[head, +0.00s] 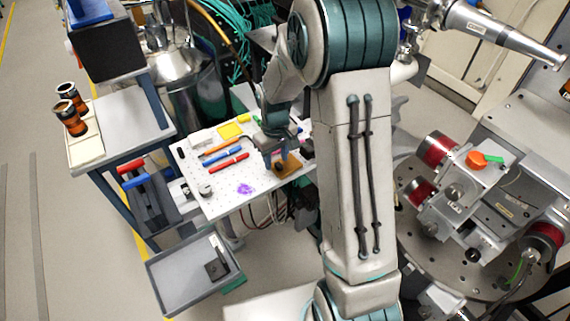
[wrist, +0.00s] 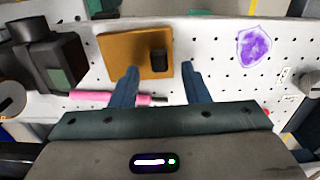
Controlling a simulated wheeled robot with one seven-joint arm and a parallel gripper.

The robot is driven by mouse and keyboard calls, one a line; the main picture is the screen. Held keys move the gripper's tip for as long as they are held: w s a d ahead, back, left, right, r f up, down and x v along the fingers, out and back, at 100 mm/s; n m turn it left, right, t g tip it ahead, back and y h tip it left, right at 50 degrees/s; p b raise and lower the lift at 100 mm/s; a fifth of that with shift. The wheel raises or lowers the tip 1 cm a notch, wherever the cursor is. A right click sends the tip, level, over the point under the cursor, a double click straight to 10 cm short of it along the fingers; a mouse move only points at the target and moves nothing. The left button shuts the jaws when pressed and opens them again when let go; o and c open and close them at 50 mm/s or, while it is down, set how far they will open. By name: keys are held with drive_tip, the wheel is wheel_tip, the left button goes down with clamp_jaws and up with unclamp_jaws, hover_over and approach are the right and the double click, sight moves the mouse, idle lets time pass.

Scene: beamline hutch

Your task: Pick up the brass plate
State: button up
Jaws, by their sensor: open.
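The brass plate (wrist: 118,52) is a flat, golden-brown rectangle with a small black block (wrist: 158,61) on its right part in the wrist view. It lies on the white perforated board (wrist: 210,55). In the head view the plate (head: 287,168) shows at the board's right side, partly hidden by my gripper. My gripper (wrist: 160,82) is open, its two blue fingers apart, with nothing seen between them but the board and a pink pen. In the wrist view the fingertips appear at the plate's near edge and to its right; I cannot tell whether they touch it.
A pink pen (wrist: 95,96) lies close to the fingers, partly behind them. A dark device (wrist: 50,55) stands left of the plate. A purple patch (wrist: 254,45) lies right. Colored pens (head: 228,160) and a yellow pad (head: 233,129) lie on the board. A grey tray (head: 172,293) sits lower left.

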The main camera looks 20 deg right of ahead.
drive_tip(key=shift+f, duration=0.2)
drive_tip(key=c, duration=0.9)
clamp_jaws()
drive_tip(key=shift+r, duration=0.15)
